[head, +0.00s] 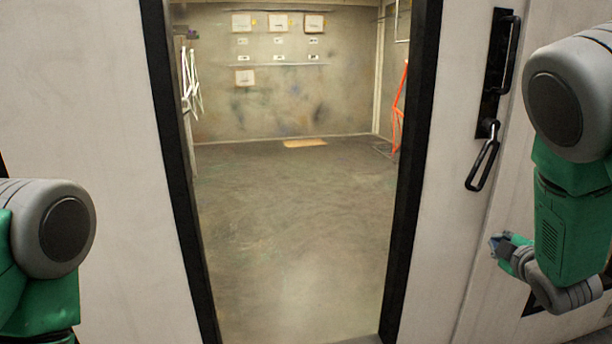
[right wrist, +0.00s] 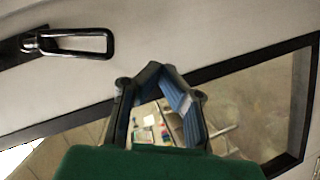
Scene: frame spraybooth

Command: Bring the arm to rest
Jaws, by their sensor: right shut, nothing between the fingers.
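My right arm comes in at the right of the head view, with its forearm bent down. My right gripper (head: 495,242) is beside the pale panel, below the black handle and apart from it. In the right wrist view its blue-padded fingers (right wrist: 158,70) show at the centre, shut with nothing held. The black looped handle (head: 484,158) also shows at the upper left of the wrist view (right wrist: 75,42). Only a rounded grey and green part of my left arm shows at the left edge of the head view; its gripper is out of view.
A doorway with a black frame (head: 424,120) stands open ahead, between pale panels (head: 95,110). The booth floor (head: 290,220) inside is clear in the middle. White frames hang at left, an orange one (head: 399,105) at right. A black-framed window (right wrist: 296,100) is near my right gripper.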

